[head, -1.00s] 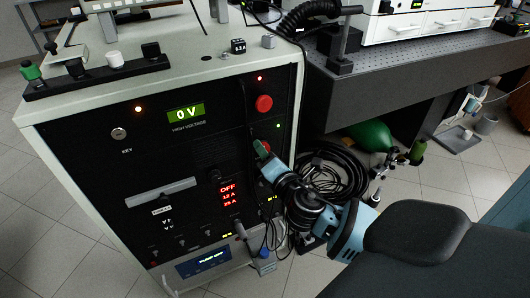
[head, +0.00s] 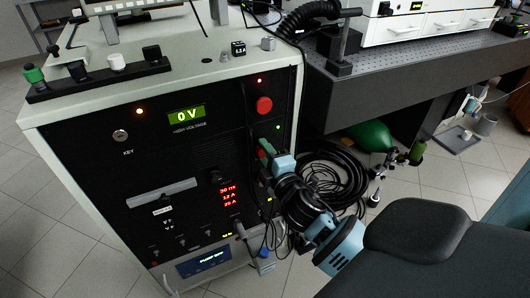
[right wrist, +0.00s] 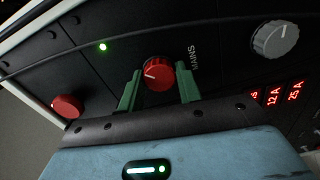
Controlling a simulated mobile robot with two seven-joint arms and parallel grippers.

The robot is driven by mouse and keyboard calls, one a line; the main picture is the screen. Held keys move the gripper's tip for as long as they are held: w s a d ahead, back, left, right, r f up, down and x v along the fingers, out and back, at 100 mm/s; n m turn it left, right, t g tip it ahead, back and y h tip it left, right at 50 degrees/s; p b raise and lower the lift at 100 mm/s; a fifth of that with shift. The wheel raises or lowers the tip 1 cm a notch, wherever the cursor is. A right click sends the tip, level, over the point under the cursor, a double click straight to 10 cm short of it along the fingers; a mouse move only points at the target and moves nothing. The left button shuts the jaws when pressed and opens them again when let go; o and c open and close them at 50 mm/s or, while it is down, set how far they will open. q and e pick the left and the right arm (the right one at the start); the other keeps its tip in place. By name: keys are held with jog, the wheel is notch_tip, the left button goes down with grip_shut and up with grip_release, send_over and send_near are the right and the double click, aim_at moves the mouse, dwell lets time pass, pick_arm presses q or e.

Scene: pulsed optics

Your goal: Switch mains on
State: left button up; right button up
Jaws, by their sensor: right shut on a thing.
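The red mains knob (right wrist: 158,75) shows in the right wrist view, with the word MAINS on the panel beside it. Its white pointer line is visible. My right gripper (right wrist: 160,88) has one green finger on each side of the knob and is shut on it. In the head view my right gripper (head: 268,151) is at the right side of the black front panel and mostly covers the knob. The display (head: 230,196) shows lit red readings in three rows. My left gripper is not in view.
A red mushroom button (head: 264,105) sits above the gripper, and a grey knob (right wrist: 275,40) is to the other side. The high voltage display (head: 186,115) reads 0 V.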

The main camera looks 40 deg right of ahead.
jog(key=m, duration=0.3)
jog(key=shift+p, duration=0.4)
jog(key=shift+m, duration=0.5)
jog(key=o, duration=1)
jog(key=shift+v, duration=3.9)
